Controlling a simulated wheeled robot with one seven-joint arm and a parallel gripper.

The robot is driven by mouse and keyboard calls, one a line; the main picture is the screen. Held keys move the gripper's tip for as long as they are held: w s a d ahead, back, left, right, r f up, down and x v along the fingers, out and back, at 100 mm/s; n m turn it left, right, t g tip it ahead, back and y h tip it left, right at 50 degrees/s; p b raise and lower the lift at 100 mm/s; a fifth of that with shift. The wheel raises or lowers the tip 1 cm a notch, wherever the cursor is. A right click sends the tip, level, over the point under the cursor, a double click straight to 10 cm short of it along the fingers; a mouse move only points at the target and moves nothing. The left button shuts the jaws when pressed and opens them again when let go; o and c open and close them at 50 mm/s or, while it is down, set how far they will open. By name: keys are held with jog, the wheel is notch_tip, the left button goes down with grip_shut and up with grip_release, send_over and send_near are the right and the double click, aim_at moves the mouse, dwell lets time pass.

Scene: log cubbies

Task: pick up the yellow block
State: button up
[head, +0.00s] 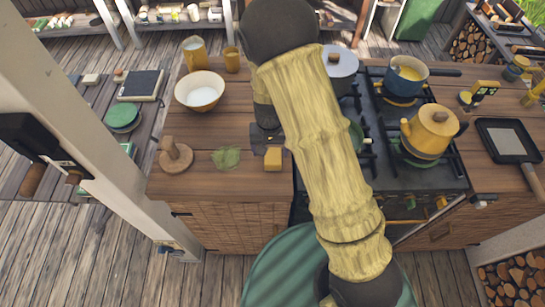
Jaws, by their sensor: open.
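The yellow block (273,159) is a small yellow cube on the wooden counter (215,185), near its front edge. My gripper (265,140) is a dark shape low over the counter, just behind the block in the head view. It is open and holds nothing that I can see. My forearm partly covers the view of the gripper, and its fingertips are hard to make out. I cannot tell whether they touch the block.
A green leaf-like patch (226,158) and a wooden press (175,155) lie left of the block. A white bowl (199,91) and yellow cups (195,53) stand behind. The stove with a yellow kettle (430,131) and pots is to the right.

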aim_at(272, 155)
dwell(0.3)
jog(key=f, duration=0.1)
jog(key=f+p, duration=0.2)
jog(key=f, duration=0.1)
jog(key=shift+w+d, duration=0.35)
jog(key=shift+d, duration=0.05)
jog(key=shift+f, duration=0.6)
jog(key=c, duration=1)
jog(key=shift+r, duration=0.1)
jog(key=shift+c, duration=0.2)
notch_tip(272, 155, up, 10)
jog(key=shift+f+b, duration=0.1)
jog(key=shift+b, duration=1)
